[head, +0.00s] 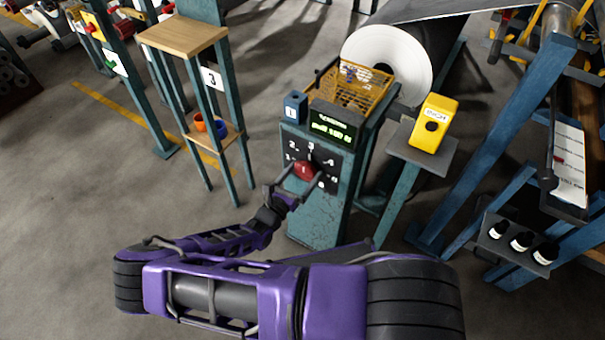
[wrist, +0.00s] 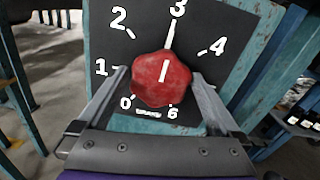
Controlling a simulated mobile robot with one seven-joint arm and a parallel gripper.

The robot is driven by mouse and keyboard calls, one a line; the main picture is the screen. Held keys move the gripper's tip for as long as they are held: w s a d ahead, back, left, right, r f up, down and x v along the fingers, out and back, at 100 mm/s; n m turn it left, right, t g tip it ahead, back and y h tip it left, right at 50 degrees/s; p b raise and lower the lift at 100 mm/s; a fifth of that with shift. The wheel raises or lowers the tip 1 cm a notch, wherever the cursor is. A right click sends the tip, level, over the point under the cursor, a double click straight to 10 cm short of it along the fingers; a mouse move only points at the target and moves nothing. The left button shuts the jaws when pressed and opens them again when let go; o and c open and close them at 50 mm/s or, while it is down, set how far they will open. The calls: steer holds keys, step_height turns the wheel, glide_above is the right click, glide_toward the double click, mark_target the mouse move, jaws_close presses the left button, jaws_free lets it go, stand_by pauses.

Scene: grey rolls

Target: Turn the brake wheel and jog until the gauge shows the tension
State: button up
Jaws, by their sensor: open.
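The red brake wheel (head: 303,170) is a faceted knob on a black dial plate on the teal cabinet's front. It fills the middle of the wrist view (wrist: 161,78). Its white line points up, close to the 3 on the dial. My gripper (wrist: 159,80) is open, with one finger on each side of the wheel; I cannot tell whether they touch it. The gauge (head: 335,124) is a dark display with green text, too small to read surely. The yellow box marked INCH (head: 438,112) has a black button and stands right of the cabinet.
A yellow wire basket (head: 364,88) sits behind the display, and a small blue box (head: 294,107) is left of it. A large white roll (head: 383,62) is behind. A shelf stand (head: 183,37) is on the left. Dark bottles (head: 521,242) stand at right. Floor at left is clear.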

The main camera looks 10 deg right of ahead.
steer(key=c, duration=1.1)
steer(key=shift+m, duration=0.3)
steer(key=shift+m+p, duration=0.7)
steer(key=shift+m, duration=0.2)
steer(key=shift+s+m+p, duration=0.1)
steer(key=shift+m+p, duration=0.55)
steer(key=shift+m, duration=1.05)
steer(key=o, duration=1.1)
